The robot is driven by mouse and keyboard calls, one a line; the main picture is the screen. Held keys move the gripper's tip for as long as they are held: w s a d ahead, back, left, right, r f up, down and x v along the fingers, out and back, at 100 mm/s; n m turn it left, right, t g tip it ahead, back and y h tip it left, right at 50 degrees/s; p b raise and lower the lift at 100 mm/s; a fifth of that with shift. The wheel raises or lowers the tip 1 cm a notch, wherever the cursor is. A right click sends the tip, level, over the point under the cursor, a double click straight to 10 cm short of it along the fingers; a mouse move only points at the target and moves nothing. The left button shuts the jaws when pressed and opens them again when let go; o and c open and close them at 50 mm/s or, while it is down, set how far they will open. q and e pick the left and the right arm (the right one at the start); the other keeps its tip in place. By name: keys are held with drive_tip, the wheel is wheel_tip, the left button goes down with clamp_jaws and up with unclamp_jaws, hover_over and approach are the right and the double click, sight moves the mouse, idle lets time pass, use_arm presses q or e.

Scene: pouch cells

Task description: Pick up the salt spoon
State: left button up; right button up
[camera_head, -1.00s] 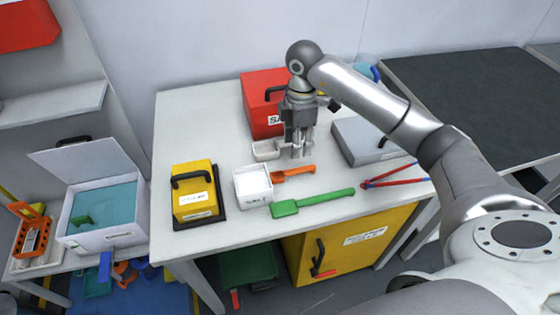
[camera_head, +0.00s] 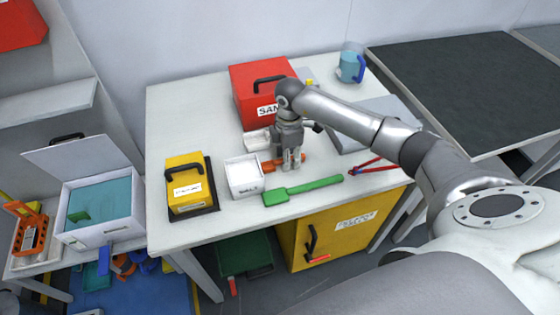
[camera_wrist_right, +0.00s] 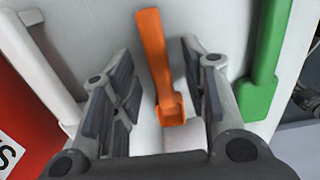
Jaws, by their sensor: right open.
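An orange spoon (camera_head: 306,157) lies on the white table, partly hidden behind my right gripper (camera_head: 291,167). In the right wrist view the orange spoon (camera_wrist_right: 154,55) lies lengthwise between the two open fingers of my right gripper (camera_wrist_right: 157,72), with a gap on each side. A longer green spoon (camera_head: 303,189) lies in front of it, and it also shows at the right of the wrist view (camera_wrist_right: 267,55). No marking on either spoon tells which is the salt one. My left gripper is not in view.
A white open box (camera_head: 244,181) with a label stands left of the spoons. A yellow case (camera_head: 187,186) is farther left, a red case (camera_head: 250,90) behind. Red-handled pliers (camera_head: 372,167) and a grey case (camera_head: 365,122) lie to the right.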

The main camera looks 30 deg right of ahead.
drive_tip(key=shift+c, duration=1.9)
clamp_jaws()
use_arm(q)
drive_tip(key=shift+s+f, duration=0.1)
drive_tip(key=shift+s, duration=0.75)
use_arm(e)
drive_tip(key=shift+r, duration=0.15)
